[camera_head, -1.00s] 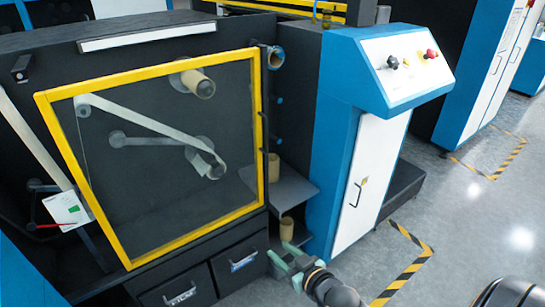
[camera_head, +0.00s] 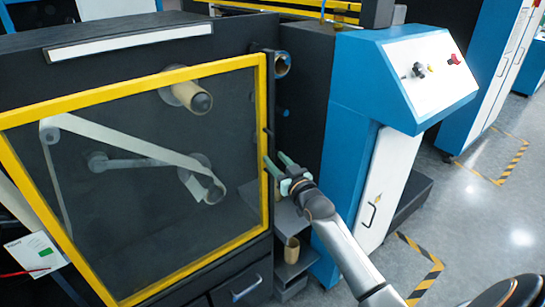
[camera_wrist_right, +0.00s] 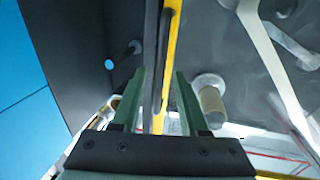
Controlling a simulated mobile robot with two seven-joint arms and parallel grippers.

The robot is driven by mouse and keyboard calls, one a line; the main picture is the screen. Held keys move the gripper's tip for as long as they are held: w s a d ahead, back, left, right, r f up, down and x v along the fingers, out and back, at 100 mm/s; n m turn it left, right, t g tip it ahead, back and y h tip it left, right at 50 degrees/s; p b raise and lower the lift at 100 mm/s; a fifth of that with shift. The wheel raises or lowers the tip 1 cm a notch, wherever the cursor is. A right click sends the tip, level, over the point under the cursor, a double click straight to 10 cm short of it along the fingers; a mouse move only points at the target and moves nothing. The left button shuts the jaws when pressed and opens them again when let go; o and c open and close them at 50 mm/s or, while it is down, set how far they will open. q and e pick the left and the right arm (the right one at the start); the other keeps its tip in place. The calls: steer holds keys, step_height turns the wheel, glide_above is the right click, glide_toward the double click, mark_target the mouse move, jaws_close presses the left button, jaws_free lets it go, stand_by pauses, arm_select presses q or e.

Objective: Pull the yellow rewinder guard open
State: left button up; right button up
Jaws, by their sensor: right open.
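The yellow-framed rewinder guard (camera_head: 264,120) with a clear pane covers the rollers on the dark machine front and looks closed. A dark upright handle sits at its right edge, partly hidden by my gripper in the head view. My right gripper (camera_head: 274,164) is open beside this right edge, its green fingers pointing at it. In the right wrist view, the yellow frame edge (camera_wrist_right: 171,60) and the dark handle bar (camera_wrist_right: 151,60) run between the open right gripper's fingers (camera_wrist_right: 158,82). Contact cannot be told. My left gripper is not in view.
A blue cabinet with a white sloped control panel (camera_head: 425,75) stands right of the guard. A shelf with a cardboard core (camera_head: 291,250) is below the gripper. Drawers (camera_head: 242,290) lie under the guard. Open floor (camera_head: 470,220) is at right.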

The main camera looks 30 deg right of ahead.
steer(key=shift+w+d, duration=0.15)
steer(key=shift+w, duration=1.15)
jaws_close()
stand_by(0.6)
